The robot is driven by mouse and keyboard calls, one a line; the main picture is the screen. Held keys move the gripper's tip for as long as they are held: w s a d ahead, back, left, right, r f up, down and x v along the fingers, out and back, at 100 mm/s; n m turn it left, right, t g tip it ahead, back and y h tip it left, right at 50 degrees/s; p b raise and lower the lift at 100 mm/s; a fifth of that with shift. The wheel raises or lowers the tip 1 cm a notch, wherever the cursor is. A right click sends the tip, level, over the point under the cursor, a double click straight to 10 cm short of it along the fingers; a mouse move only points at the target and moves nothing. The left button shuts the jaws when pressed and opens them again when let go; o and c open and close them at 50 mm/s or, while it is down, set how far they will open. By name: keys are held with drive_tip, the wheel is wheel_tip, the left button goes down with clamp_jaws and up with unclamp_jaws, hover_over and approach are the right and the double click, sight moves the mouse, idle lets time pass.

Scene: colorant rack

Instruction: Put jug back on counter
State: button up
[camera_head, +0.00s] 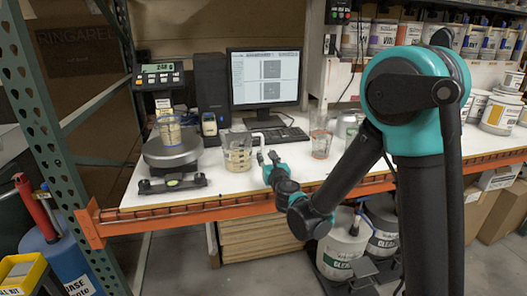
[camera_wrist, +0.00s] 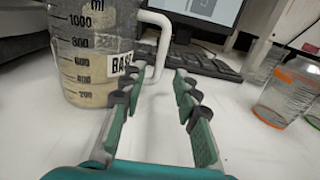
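The jug (camera_head: 238,155) is a clear measuring jug with graduations, a label and pale content, standing upright on the white counter (camera_head: 210,185) to the right of the scale. In the wrist view the jug (camera_wrist: 95,50) is at the upper left, with its white handle (camera_wrist: 158,45) pointing right. My gripper (camera_head: 267,157) is just right of the jug. In the wrist view my gripper (camera_wrist: 162,80) is open, its two fingers apart and directed toward the handle. The left fingertip is close to the handle's lower part; I cannot tell whether they touch. Nothing is held between the fingers.
A scale (camera_head: 172,150) with a cup (camera_head: 169,130) on it stands left of the jug. A monitor (camera_head: 264,80) and keyboard (camera_head: 278,135) are behind. Clear cups (camera_head: 321,143) stand to the right. The orange shelf beam (camera_head: 190,215) edges the counter. Bare counter surrounds the fingers.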

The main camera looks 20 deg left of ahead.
drive_tip(key=v, duration=0.5)
drive_tip(key=shift+w+d, duration=0.1)
drive_tip(key=shift+w, duration=0.05)
